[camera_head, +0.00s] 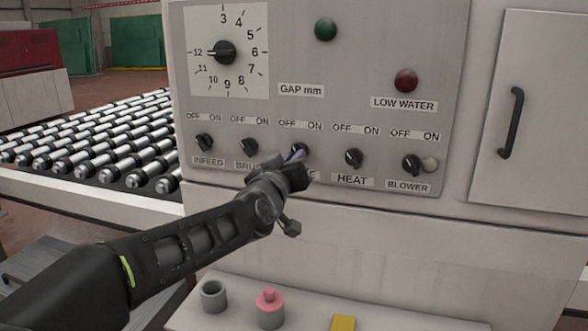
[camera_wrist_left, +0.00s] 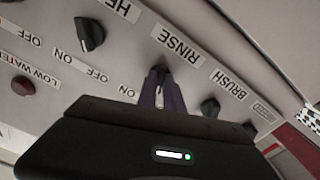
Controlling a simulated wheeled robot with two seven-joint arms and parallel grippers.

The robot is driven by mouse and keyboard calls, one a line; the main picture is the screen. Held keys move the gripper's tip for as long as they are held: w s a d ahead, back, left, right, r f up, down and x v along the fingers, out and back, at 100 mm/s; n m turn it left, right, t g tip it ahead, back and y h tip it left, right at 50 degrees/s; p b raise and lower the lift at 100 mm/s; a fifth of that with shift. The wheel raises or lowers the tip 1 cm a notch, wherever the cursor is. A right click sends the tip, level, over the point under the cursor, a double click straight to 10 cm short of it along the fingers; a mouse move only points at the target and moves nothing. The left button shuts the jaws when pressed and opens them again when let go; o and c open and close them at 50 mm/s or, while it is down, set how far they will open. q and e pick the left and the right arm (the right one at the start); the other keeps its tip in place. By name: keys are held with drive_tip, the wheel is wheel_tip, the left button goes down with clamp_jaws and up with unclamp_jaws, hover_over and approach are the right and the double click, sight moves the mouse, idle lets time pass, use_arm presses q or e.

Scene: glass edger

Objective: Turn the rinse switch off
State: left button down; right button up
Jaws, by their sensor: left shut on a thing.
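The rinse switch (camera_head: 300,149) is a black rotary knob in the middle of the lower row on the grey panel, with OFF and ON printed above it. My left gripper (camera_head: 295,158) covers part of the knob and most of its RINSE label. In the left wrist view, which is upside down, the rinse switch (camera_wrist_left: 160,70) sits between the purple-grey fingertips of my left gripper (camera_wrist_left: 161,92), shut on it. Which way the knob points is hard to tell behind the fingers. My right gripper is not in view.
The brush knob (camera_head: 248,146) and heat knob (camera_head: 354,158) stand close on either side. The infeed knob (camera_head: 204,142) and blower knob (camera_head: 413,165) are farther out. Below, a ledge holds a grey cup (camera_head: 214,296), a pink-topped bottle (camera_head: 270,309) and a yellow block (camera_head: 343,323).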

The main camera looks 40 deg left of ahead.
use_arm(q)
drive_tip(key=shift+n+b, duration=0.5)
drive_tip(key=shift+n, duration=0.8)
drive_tip(key=shift+d, duration=0.1)
drive_tip(key=c, duration=1.5)
unclamp_jaws()
drive_tip(key=v, duration=0.7)
drive_tip(key=shift+s+d, duration=0.1)
drive_tip(key=shift+s, duration=0.25)
drive_tip(key=shift+s, duration=0.1)
